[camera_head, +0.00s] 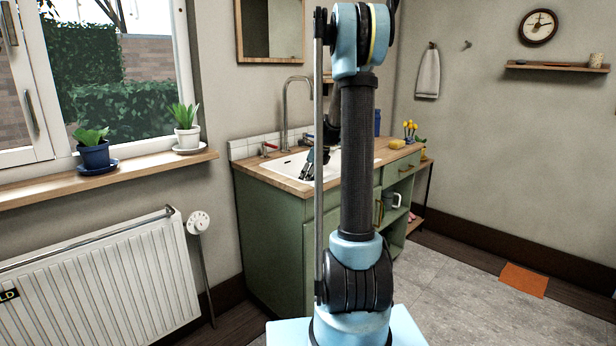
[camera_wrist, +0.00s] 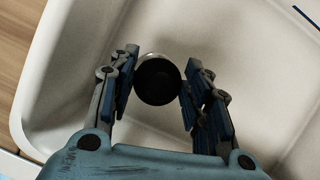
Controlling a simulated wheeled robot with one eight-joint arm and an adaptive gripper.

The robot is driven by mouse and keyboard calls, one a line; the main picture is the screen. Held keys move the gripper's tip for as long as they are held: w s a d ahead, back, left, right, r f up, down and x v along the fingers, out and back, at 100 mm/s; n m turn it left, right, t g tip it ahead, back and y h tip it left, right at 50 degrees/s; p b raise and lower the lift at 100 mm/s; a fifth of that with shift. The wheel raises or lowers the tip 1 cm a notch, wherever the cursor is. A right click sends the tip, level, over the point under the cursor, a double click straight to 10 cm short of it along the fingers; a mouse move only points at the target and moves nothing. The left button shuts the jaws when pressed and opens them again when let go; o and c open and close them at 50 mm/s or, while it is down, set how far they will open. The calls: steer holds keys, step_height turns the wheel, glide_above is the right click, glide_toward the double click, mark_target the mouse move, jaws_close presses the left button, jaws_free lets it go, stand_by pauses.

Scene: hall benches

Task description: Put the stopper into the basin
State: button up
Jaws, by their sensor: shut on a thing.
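The stopper (camera_wrist: 157,82) is a round black piece with a pale metal edge, seen in the wrist view. My gripper (camera_wrist: 157,88) is shut on it, with a finger on each side. Both are over the white basin (camera_wrist: 70,60), whose floor and walls fill most of the wrist view. I cannot tell how high the stopper is above the basin floor. In the head view the basin (camera_head: 287,168) is set in the wooden counter, and my gripper (camera_head: 307,168) reaches into it. The stopper is hidden there, and my arm covers part of the basin.
The wooden counter (camera_head: 262,174) surrounds the basin on a green cabinet (camera_head: 266,235). A tall faucet (camera_head: 285,112) rises behind the basin. A radiator (camera_head: 100,275) stands at the left.

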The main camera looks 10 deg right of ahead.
steer(key=shift+f, duration=2.6)
